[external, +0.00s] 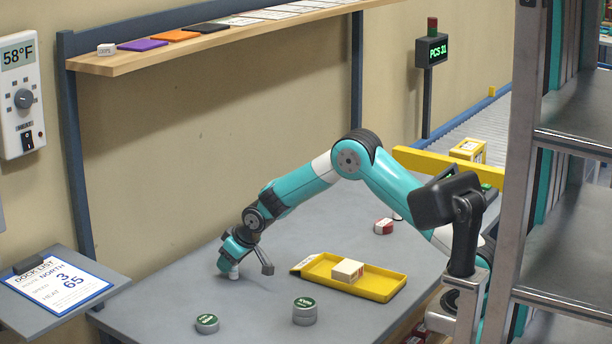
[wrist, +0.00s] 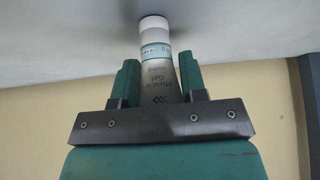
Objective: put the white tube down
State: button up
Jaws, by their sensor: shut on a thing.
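The white tube (wrist: 157,72) is between the two fingers of my gripper (wrist: 160,85) in the wrist view. It carries green lettering and a white cap, and the cap end points away from the palm, at the grey table surface. The tube looks upright, cap down. Whether the cap touches the table is hard to tell.
On the grey table (external: 170,290) stand green-topped tins (external: 207,323) and (external: 305,311) in front. A yellow tray (external: 385,293) holding a cream box (external: 347,271) lies to the right. A red-and-white item (external: 383,226) is farther back. The table around the gripper is clear.

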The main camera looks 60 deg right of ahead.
jog(key=shift+f, duration=0.2)
jog(key=o, duration=0.9)
jog(key=shift+r, duration=0.15)
